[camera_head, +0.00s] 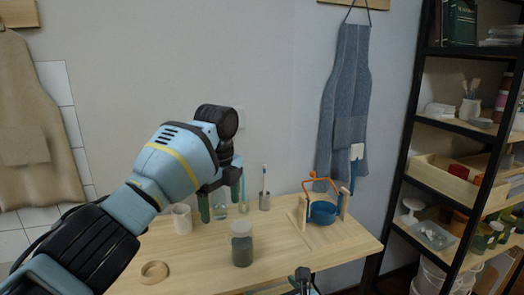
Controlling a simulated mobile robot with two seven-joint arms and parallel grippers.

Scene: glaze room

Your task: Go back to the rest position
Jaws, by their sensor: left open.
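My left arm comes in from the left, pale blue and black. Its left gripper (221,209) is open, with its two dark green fingers pointing down over the back of the wooden table (195,270). No object is visibly held between the fingers. A small dark part that seems to be my right gripper (303,277) shows at the bottom edge, at the table's front. Its fingers cannot be made out.
On the table are a white cup (181,219), a dark-filled jar (242,249), a wooden ring (154,272), a holder with brushes (264,201), and a blue bowl (322,213) in a wooden stand. A loaded black shelf (408,135) stands at right.

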